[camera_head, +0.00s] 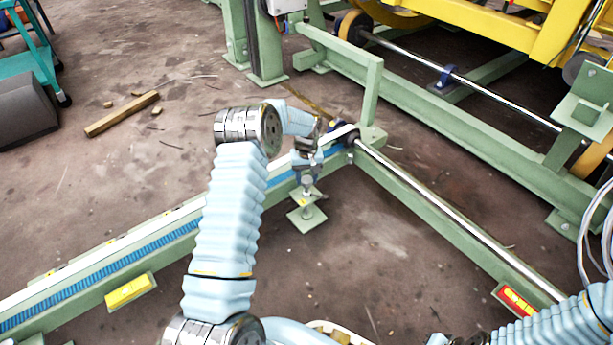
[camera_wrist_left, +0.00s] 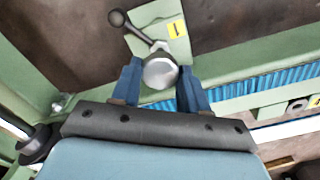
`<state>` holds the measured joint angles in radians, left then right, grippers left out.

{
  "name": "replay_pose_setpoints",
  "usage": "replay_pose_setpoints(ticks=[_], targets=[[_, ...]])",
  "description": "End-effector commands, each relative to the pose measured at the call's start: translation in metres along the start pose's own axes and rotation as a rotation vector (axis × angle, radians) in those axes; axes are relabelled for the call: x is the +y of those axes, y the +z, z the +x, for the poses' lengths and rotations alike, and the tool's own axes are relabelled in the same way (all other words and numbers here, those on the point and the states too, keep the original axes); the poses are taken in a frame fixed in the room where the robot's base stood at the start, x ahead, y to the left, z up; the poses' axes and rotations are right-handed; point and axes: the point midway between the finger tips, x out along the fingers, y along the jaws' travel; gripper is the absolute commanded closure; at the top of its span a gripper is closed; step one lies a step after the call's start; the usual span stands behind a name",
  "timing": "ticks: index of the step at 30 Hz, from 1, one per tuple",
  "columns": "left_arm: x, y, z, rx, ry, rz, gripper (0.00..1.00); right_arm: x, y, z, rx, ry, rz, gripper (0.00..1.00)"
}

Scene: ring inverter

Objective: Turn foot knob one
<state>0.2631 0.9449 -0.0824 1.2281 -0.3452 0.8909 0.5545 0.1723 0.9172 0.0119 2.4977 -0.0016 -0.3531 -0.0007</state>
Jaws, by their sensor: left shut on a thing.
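My left gripper (camera_head: 306,160) reaches down at the corner of the green frame in the head view. In the left wrist view its two blue fingers (camera_wrist_left: 160,88) stand on either side of a round metal knob (camera_wrist_left: 160,72) and are shut on it. A dark ball-ended lever (camera_wrist_left: 133,27) sticks out from the knob. The green foot plate (camera_wrist_left: 148,18) beyond it carries a yellow label (camera_wrist_left: 176,28) that reads 1. In the head view the foot plate (camera_head: 308,219) shows below the gripper, and the knob is mostly hidden. My right gripper is out of view.
A green rail with a blue belt (camera_head: 110,269) runs from the lower left to the corner. A shiny shaft (camera_head: 450,215) runs to the lower right. A yellow machine (camera_head: 480,20) stands at the back. A wooden beam (camera_head: 122,113) lies on the brown floor.

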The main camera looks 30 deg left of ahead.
Motion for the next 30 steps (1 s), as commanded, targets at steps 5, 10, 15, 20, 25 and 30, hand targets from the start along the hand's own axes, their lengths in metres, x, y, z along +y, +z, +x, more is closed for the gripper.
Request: replay_pose_setpoints(ticks=[5,10,15,20,25,30], targets=[[-0.0001,-0.0003,-0.0004,0.001,0.0,0.165,0.86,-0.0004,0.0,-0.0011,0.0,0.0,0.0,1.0],[0.0003,-0.0002,-0.0004,0.001,0.001,0.323,0.86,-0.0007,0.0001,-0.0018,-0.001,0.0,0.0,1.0],[0.0006,-0.0001,-0.0004,0.001,0.001,0.467,0.86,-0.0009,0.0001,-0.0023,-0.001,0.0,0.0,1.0],[0.0004,-0.0001,-0.0004,0.001,0.0,0.578,0.86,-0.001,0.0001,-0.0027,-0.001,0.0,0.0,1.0],[0.0002,-0.0001,-0.0002,0.001,0.0,0.661,0.86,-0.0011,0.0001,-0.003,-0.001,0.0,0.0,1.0],[0.0002,-0.0001,-0.0002,0.001,0.0,0.711,0.86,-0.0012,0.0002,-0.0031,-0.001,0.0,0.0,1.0]])
